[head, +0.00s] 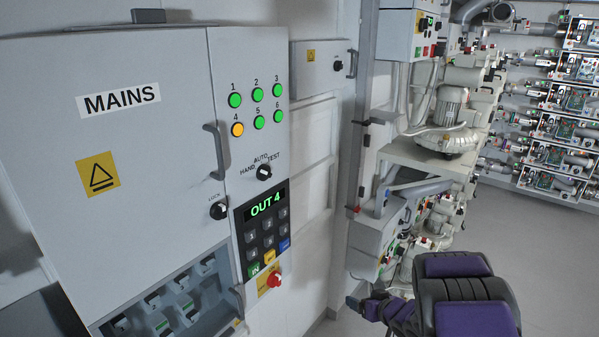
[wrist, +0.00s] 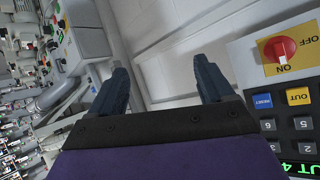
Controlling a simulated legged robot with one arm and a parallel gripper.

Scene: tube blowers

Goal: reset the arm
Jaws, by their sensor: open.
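My gripper (wrist: 163,85) is open in the wrist view, with its two dark fingers apart and nothing between them. In the head view my purple and black arm is at the lower right, and a small part of the gripper (head: 368,304) shows beyond it, low and right of the control cabinet. The cabinet (head: 115,150) is grey and marked MAINS. Its keypad panel (head: 264,235) has a display reading OUT 4. Lamp 4 (head: 237,130) is amber, and the other numbered lamps are green.
A red rotary switch (head: 274,280) sits below the keypad; it also shows in the wrist view (wrist: 280,48), near the right finger. Blower machinery (head: 440,125) stands beyond the cabinet. Racks of tubes (head: 560,130) line the far wall. The grey floor (head: 520,240) at right is clear.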

